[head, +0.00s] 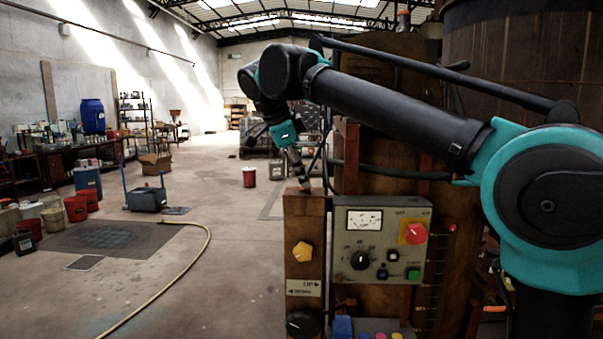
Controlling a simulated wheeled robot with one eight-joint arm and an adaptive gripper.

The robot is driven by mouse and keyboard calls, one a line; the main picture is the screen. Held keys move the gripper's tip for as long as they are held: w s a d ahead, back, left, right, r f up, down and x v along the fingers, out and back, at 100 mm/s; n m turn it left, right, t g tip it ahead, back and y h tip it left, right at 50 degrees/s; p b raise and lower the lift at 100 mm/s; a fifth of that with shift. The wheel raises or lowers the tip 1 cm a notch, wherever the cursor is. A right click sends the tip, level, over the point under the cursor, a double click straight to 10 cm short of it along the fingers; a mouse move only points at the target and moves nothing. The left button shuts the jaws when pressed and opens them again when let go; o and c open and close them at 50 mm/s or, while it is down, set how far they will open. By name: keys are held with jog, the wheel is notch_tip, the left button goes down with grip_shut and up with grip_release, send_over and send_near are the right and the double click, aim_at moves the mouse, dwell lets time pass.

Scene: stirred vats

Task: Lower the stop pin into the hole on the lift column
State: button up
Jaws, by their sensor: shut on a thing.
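My gripper (302,181) is small in the view and points down at the top of a brown, rusty post (304,221), which looks like the lift column. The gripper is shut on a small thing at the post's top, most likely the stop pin. The pin is too small and too covered by the fingers to make out clearly. The hole is not visible from this angle. I cannot tell whether the pin's tip is above the hole, touching the top or inside it. A yellow star knob (302,252) sits on the post's front face.
A grey control panel (380,243) with a meter and a red knob (414,233) stands right of the post. A large rusty vat (530,60) is behind my arm. A yellow hose (190,262) lies on the floor at left. Open floor lies left of the post.

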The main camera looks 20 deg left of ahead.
jog(key=o, duration=1)
jog(key=v, duration=1.2)
